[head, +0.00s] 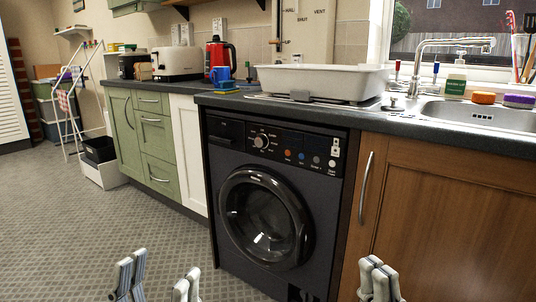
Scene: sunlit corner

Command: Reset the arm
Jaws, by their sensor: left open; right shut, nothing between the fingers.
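My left gripper (158,276) shows at the bottom edge, left of centre, in the head view. Its two pale fingers stand upright and well apart, open and empty, with grey carpet behind them. My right gripper (379,280) shows at the bottom edge, right of centre. Its fingers are together with nothing between them, in front of the brown wooden cabinet (455,215). Only the finger ends of both grippers are in view; the rest of both arms is out of the picture.
A black washing machine (330,198) stands under the dark worktop (455,138). A white basin (320,82) sits on the worktop beside the sink (480,114). Green drawers (157,140) and a clothes airer (68,100) are at left. The carpet (60,235) at left is clear.

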